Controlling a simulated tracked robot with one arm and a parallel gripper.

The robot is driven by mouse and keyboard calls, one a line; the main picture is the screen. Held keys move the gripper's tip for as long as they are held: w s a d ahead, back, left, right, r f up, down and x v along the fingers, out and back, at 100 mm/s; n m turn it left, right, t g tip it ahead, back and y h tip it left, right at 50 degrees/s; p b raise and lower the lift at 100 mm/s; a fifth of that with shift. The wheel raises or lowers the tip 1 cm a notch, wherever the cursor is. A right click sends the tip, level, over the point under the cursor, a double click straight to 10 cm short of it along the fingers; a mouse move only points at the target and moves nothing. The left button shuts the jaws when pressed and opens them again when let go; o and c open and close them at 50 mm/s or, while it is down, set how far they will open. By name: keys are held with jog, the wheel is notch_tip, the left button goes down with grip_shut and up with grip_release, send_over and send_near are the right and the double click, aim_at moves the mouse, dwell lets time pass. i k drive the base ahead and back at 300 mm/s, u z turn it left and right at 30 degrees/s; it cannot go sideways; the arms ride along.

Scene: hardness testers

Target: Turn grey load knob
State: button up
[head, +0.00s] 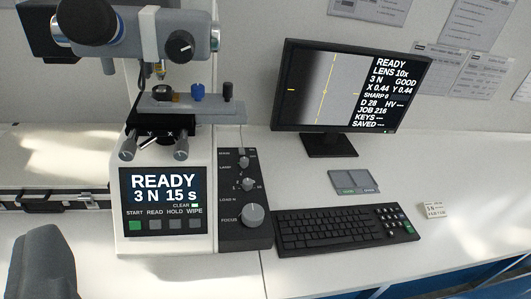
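The grey load knob (248,184) is a small pale grey dial beside the LOAD N label, with small marks around it. It sits on the dark control panel (236,236) at the right of the hardness tester (200,241). A smaller knob (244,162) is above it and a larger grey focus knob (252,215) below it. The tester's screen (160,188) reads READY, 3 N, 15 s. A dark grey rounded part, seemingly of my gripper (43,262), shows at the lower left, well away from the knob. Its fingertips cannot be made out. Nothing visible touches the load knob.
A monitor (385,91) reading READY, 3 N stands behind a black keyboard (345,229). A small grey pad (354,182) and a small pale block (433,211) lie on the white bench. The tester's stage (192,107) and upper head (125,40) overhang behind the panel.

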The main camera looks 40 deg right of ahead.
aim_at(248, 184)
jog(key=z, duration=0.5)
jog(key=i, duration=1)
jog(key=z, duration=0.6)
jog(key=k, duration=0.75)
jog(key=z, duration=0.2)
jog(key=i, duration=0.8)
jog(key=u, duration=0.05)
